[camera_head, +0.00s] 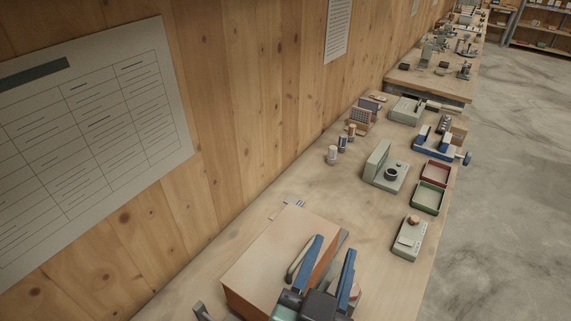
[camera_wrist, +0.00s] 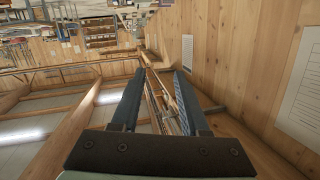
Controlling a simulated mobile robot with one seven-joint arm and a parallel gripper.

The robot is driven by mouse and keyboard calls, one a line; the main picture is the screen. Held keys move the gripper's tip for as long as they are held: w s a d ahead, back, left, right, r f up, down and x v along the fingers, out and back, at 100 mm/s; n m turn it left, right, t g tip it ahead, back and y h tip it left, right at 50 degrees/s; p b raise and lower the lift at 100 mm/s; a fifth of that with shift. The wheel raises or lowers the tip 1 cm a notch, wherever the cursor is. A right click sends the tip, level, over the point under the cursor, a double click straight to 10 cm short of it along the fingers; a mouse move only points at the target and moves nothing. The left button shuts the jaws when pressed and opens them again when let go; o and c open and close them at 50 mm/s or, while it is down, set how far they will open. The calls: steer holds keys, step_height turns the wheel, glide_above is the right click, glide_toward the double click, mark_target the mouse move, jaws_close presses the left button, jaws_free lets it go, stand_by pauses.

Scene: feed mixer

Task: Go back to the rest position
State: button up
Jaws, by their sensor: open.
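My gripper (camera_head: 326,268) shows at the bottom of the head view, above a wooden box (camera_head: 262,262) on the bench. Its two blue fingers stand apart with nothing seen between them. In the wrist view my gripper (camera_wrist: 158,85) is also open and empty. That view looks past the fingers toward wooden walls, roof beams and far shelving, not down at the bench.
The bench (camera_head: 300,190) runs along a plank wall. On it stand a grey device with a dark round part (camera_head: 384,165), a red tray (camera_head: 435,164), a green tray (camera_head: 417,205), a small grey box (camera_head: 404,247) and a blue vise (camera_head: 434,143). Open floor (camera_head: 510,220) lies right.

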steer(key=w+a+r+n+t+y, duration=0.1)
steer(key=w+a+r+t, duration=0.15)
steer(key=r, duration=0.85)
steer(key=w+a+r+n+t+y, duration=0.15)
steer(key=r+t, duration=0.25)
steer(key=r, duration=0.7)
steer(key=s+r+n+t+y, duration=0.1)
steer(key=s+r+n+t, duration=0.1)
steer(key=r, duration=0.6)
steer(key=s+a+r+n+t+y, duration=0.1)
steer(key=s+r+t+y, duration=0.1)
steer(key=r, duration=0.6)
steer(key=shift+s+a+r+n+t, duration=0.35)
steer(key=shift+s+t, duration=0.5)
steer(key=shift+s, duration=0.35)
